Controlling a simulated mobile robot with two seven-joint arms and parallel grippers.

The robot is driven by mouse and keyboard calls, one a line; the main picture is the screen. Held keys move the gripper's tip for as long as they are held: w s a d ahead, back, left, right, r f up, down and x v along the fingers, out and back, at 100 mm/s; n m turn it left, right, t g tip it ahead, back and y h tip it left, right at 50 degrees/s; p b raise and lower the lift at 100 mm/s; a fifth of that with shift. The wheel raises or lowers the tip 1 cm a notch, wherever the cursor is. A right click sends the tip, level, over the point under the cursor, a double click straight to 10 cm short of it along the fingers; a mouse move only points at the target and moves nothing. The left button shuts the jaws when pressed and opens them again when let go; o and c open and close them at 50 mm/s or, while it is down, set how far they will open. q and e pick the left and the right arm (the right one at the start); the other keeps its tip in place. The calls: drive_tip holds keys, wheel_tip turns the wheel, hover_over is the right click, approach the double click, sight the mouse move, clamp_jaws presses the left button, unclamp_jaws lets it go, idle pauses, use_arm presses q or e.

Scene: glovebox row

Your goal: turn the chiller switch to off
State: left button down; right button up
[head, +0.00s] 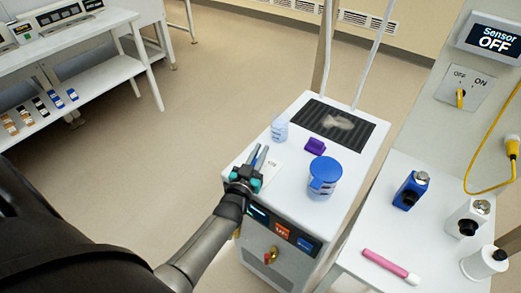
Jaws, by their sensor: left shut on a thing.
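The chiller (335,193) is a white box unit with a black top grille and a dark display on its front. A pale plate (272,165) with small lettering, seemingly a switch plate, lies on its top near the left edge. My left gripper (258,158) is over this plate, its fingers close together. It is shut on what seems to be the chiller switch, which the fingers and gripper body mostly hide. I cannot read which way the switch points. My right gripper is not in view.
On the chiller top stand a blue-lidded jar (323,176), a purple block (315,146) and a small clear jar (279,130). A yellow wall switch (461,95) sits under a "Sensor OFF" sign (494,38). A side table (375,235) holds bottles and a pink tool.

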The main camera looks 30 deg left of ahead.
use_arm(q)
drive_tip(key=shift+r, duration=0.1)
drive_tip(key=c, duration=0.9)
unclamp_jaws()
drive_tip(key=s+d, duration=0.1)
drive_tip(key=s, duration=0.4)
drive_tip(key=s+d+p, duration=0.1)
drive_tip(key=s, duration=0.4)
drive_tip(key=s+d, duration=0.1)
drive_tip(key=s, duration=0.4)
